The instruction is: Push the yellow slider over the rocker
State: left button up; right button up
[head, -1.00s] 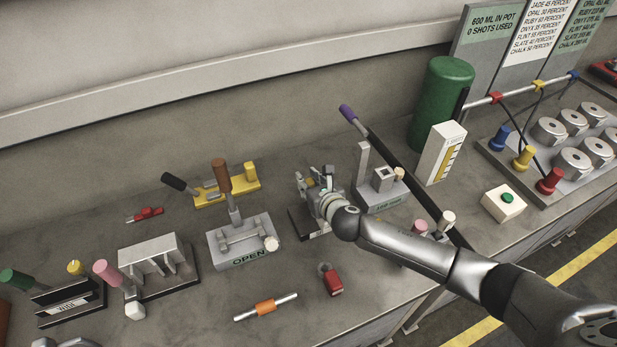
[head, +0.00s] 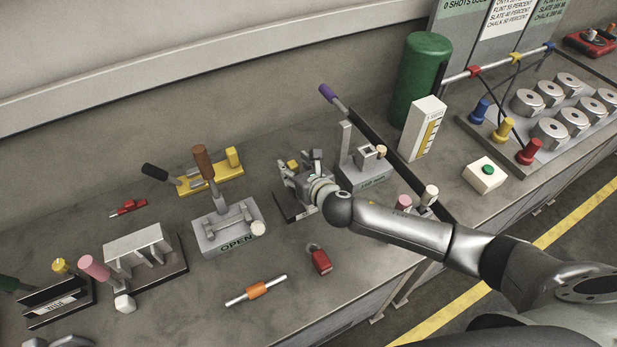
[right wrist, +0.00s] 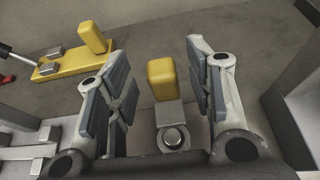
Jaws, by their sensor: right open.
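The yellow slider (right wrist: 161,78) stands upright between the two open fingers of my right gripper (right wrist: 160,92) in the right wrist view, with clear space on both sides of it. A grey metal block with a round silver pin (right wrist: 173,137) sits just nearer than the slider; I cannot tell whether it is the rocker. In the head view my right gripper (head: 301,172) is over a dark-based fixture (head: 283,207), with a yellow bit of the slider (head: 293,165) showing behind the fingers. The gripper hides most of this fixture. My left gripper is not in view.
A yellow-based clamp (head: 205,180) and a grey OPEN fixture (head: 228,232) stand to the left. A grey fixture with a tall post (head: 346,150) is close on the right. A red padlock (head: 319,262) and an orange-centred rod (head: 257,290) lie in front.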

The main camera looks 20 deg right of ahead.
jog(key=v, duration=0.9)
jog(key=shift+s+r, duration=0.1)
jog(key=shift+s, duration=0.1)
